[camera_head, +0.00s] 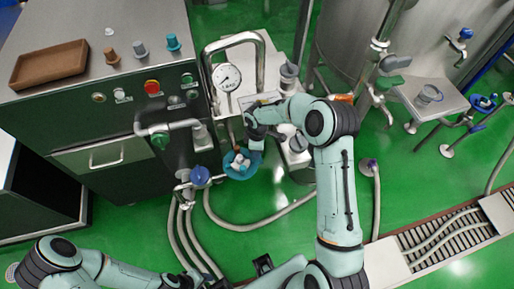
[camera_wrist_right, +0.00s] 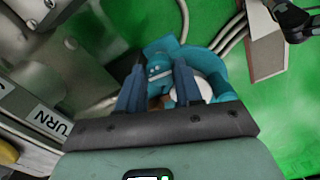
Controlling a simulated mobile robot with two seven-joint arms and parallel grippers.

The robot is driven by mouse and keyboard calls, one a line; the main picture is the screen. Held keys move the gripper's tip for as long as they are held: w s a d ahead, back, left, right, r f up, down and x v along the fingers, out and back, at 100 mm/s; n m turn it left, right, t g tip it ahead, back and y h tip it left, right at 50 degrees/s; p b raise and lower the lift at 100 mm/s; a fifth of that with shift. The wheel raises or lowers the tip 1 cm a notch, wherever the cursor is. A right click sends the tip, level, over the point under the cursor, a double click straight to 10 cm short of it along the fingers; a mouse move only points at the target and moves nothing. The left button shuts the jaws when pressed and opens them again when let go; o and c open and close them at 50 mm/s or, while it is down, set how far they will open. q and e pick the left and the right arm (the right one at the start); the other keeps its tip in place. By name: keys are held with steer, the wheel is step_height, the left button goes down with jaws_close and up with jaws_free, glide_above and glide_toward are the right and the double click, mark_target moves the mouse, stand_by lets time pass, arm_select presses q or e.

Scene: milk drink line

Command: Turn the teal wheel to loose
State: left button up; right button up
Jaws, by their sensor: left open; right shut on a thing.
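The teal wheel (camera_head: 238,167) is low in the middle of the head view, on the pipework right of the dark cabinet. It also shows in the right wrist view (camera_wrist_right: 205,62), a thick teal rim with a teal inner part and a pale round piece near its middle. My right gripper (camera_head: 243,153) reaches down onto the wheel. Its two dark blue fingers (camera_wrist_right: 158,88) are shut on an inner part of the wheel and hide some of it. My left gripper (camera_head: 215,283) is open at the bottom edge of the head view, away from the wheel and partly cut off.
A round pressure gauge (camera_head: 227,77) stands behind the wheel. A blue knob (camera_head: 200,175) is close to its left. Hoses (camera_head: 262,222) curve over the green floor below it. A cabinet with a brown tray (camera_head: 50,64) is at left, a steel tank (camera_head: 345,45) at back right.

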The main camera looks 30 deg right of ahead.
steer(key=n+p, duration=0.1)
steer(key=n, duration=0.2)
steer(key=shift+r+n, duration=0.1)
steer(key=shift+n, duration=0.2)
arm_select(q)
steer(key=shift+w+r+p, duration=0.3)
steer(key=shift+w+r, duration=0.2)
steer(key=shift+r, duration=0.25)
steer(key=shift+w+r+p, duration=0.25)
steer(key=shift+w+r, duration=0.25)
steer(key=shift+r, duration=0.2)
arm_select(e)
steer(key=shift+n, duration=1.7)
steer(key=o, duration=1)
steer(key=shift+o, duration=0.2)
arm_select(q)
steer(key=shift+w+r+p, duration=0.3)
steer(key=shift+w+r, duration=0.05)
steer(key=shift+r, duration=0.05)
arm_select(e)
step_height(320, 180, up, 13)
steer(key=shift+r, duration=0.15)
